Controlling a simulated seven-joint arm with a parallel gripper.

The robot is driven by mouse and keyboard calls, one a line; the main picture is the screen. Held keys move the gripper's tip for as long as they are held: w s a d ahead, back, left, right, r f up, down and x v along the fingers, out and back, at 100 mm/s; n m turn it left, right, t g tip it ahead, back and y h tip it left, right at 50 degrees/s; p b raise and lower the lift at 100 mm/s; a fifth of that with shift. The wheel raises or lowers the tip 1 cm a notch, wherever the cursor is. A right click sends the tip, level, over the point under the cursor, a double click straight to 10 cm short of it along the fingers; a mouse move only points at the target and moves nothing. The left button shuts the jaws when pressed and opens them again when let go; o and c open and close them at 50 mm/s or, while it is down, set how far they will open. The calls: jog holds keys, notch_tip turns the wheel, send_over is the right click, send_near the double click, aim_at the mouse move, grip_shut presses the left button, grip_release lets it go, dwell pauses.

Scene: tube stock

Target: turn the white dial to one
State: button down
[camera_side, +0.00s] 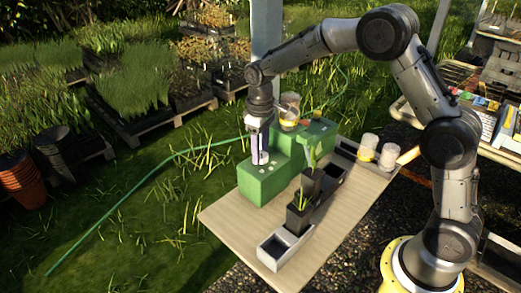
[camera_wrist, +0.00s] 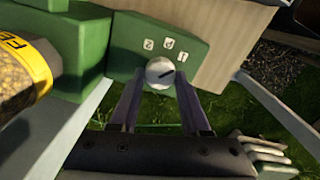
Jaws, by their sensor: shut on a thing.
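The white dial (camera_wrist: 160,73) is on the face of a green box (camera_wrist: 190,42), in the upper middle of the wrist view. A dark pointer line on the dial slants right and slightly up, roughly toward the rightmost of three small white labels (camera_wrist: 182,56). The labels look like 2, 0 and 1, left to right. My gripper (camera_wrist: 161,84) is shut on the dial, one finger on each side. In the side view my gripper (camera_side: 260,156) points down onto the green box (camera_side: 262,184), and its fingers mostly hide the dial.
A jar with a yellow label (camera_wrist: 18,75) stands left in the wrist view; it also shows in the side view (camera_side: 289,108). A grey tray (camera_side: 272,247) and black pots (camera_side: 299,216) with a plant stand right of the box. Jars (camera_side: 367,147) are farther back. The wooden table's (camera_side: 225,225) front-left is clear.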

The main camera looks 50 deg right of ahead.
jog(key=shift+m, duration=0.3)
jog(key=shift+c, duration=1.9)
grip_release()
jog(key=shift+r, duration=0.1)
notch_tip(320, 180, up, 14)
